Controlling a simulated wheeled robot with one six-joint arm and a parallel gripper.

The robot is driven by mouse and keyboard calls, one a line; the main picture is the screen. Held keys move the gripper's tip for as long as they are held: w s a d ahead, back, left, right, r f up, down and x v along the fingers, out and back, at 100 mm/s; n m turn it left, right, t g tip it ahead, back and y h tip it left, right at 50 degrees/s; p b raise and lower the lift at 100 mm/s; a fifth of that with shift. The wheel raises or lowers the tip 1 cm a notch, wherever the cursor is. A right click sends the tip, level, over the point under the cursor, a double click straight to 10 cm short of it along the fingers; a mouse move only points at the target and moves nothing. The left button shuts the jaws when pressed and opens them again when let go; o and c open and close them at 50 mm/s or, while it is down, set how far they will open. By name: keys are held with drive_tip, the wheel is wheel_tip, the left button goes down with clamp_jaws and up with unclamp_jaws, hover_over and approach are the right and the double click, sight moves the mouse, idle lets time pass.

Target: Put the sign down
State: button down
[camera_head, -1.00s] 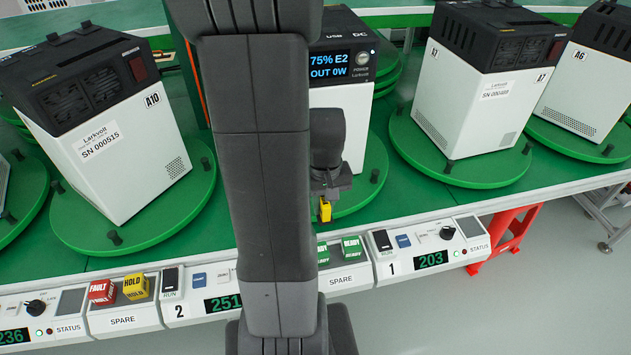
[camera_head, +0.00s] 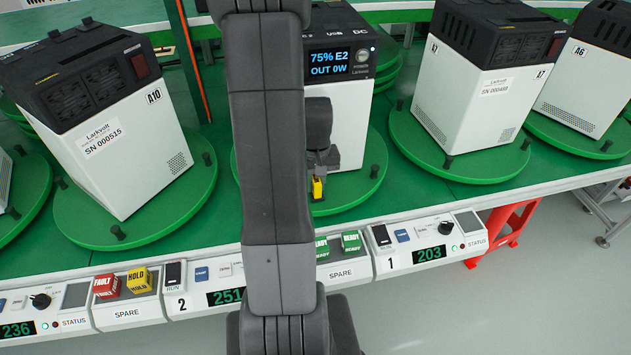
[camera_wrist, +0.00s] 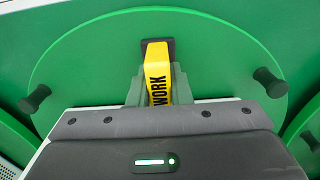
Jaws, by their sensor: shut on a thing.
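My gripper (camera_head: 317,176) is shut on a small yellow sign (camera_head: 318,188), in front of the power unit (camera_head: 349,95) whose screen reads 75% E2. The sign also shows in the wrist view (camera_wrist: 157,72), with "WORK" in black on it; the rest of its text is hidden. Green turntable (camera_head: 351,195) lies below the sign in both views. I cannot tell whether the sign touches it.
White control panels line the front edge, with a red FAULT cube (camera_head: 106,285), a yellow HOLD cube (camera_head: 138,279) and green READY cubes (camera_head: 351,243). Units A10 (camera_head: 128,165) and A7 (camera_head: 465,100) stand on neighbouring turntables. My arm hides part of the middle.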

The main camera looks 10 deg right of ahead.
drive_tip(key=shift+f, duration=0.2)
drive_tip(key=c, duration=1.3)
unclamp_jaws()
wheel_tip(320, 180, up, 12)
drive_tip(key=shift+r, duration=0.2)
